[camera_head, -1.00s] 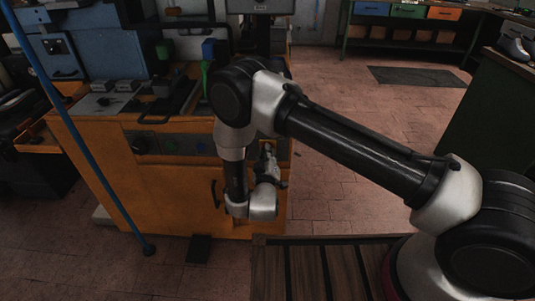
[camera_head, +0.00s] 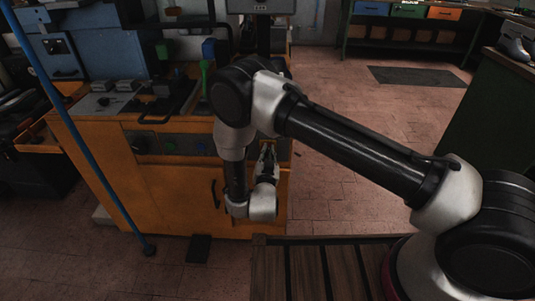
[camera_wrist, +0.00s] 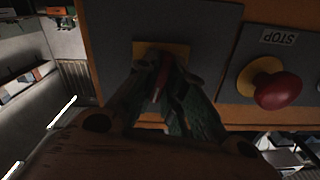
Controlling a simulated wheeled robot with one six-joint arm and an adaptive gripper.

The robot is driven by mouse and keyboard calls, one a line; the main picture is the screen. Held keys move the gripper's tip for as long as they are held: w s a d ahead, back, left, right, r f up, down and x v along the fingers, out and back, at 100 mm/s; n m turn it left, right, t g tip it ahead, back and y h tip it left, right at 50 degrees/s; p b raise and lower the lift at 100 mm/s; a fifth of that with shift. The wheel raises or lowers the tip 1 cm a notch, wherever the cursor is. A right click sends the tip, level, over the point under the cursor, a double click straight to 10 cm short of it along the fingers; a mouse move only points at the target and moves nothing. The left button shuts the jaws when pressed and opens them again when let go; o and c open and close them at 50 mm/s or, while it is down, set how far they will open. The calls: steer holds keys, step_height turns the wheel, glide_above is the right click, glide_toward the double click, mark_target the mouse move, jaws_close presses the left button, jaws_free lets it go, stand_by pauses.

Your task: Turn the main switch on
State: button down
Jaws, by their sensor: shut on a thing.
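The main switch has a dark red handle (camera_wrist: 159,86) in front of a yellow plate (camera_wrist: 178,48) on a grey panel, seen in the wrist view. My gripper (camera_wrist: 166,72) is shut on this handle, with a finger on either side of it. The fingers partly hide the handle, so I cannot tell its exact angle. In the head view my gripper (camera_head: 268,156) is at the front right of the orange press cabinet (camera_head: 175,200); the switch itself is hidden there behind my arm and gripper.
A red stop button (camera_wrist: 278,90) sticks out just right of the switch in the wrist view, under a STOP label. A blue pole (camera_head: 85,140) stands at the left. A slatted wooden platform (camera_head: 320,270) lies in front.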

steer(key=m, duration=0.6)
steer(key=shift+m, duration=0.3)
stand_by(0.4)
steer(key=c, duration=1.5)
jaws_free()
steer(key=shift+s, duration=0.15)
steer(key=s, duration=0.7)
steer(key=shift+s, duration=0.15)
steer(key=shift+a+f, duration=0.1)
